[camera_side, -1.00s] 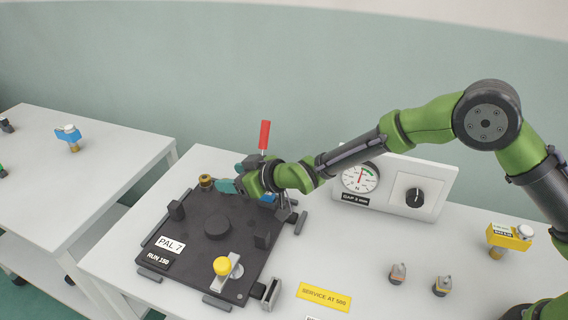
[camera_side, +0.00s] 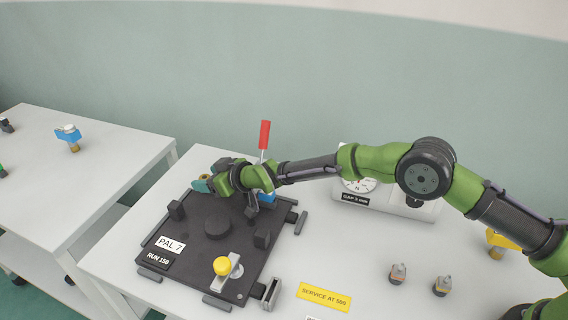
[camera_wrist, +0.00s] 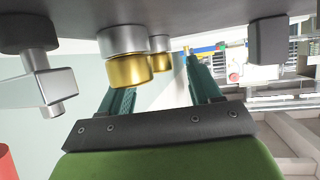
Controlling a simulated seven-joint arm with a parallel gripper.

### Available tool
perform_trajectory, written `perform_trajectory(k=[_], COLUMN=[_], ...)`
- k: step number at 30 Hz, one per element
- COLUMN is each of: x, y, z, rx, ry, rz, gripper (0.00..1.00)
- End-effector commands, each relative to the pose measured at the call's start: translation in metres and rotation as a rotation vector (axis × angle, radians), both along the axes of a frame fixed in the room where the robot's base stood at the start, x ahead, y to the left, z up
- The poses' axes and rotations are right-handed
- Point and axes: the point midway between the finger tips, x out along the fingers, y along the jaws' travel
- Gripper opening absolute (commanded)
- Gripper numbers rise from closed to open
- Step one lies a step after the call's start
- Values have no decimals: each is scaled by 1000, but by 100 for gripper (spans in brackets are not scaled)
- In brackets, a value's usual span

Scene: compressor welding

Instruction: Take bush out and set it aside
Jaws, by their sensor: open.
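The bush seems to be the brass ring (camera_side: 204,177) at the far left corner of the dark pallet (camera_side: 195,240); only a bit of it shows past my fingers in the side view. My gripper (camera_side: 203,186) is at that corner with its teal fingers open. In the wrist view, two grey-topped brass cylinders show, a larger nearer one (camera_wrist: 128,70) and a smaller one (camera_wrist: 160,62) behind it.
A clamp with a red handle (camera_side: 265,135) stands close behind my gripper. The pallet carries dark blocks, a round black disc (camera_side: 217,227) and a yellow-knobbed clamp (camera_side: 222,266). A gauge box (camera_side: 357,186) stands behind. Small parts (camera_side: 398,273) lie on the right. A side table (camera_side: 80,185) has free room.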

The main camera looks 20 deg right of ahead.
Motion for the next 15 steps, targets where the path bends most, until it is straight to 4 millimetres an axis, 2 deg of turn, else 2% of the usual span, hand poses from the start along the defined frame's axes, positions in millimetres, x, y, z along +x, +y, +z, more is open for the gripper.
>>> perform_trajectory(k=[4, 5, 15], x=[0, 0, 0], y=[0, 0, 0], z=[0, 0, 0], rx=[0, 0, 0], ry=[0, 0, 0], rz=[0, 0, 0], gripper=[63, 60, 8])
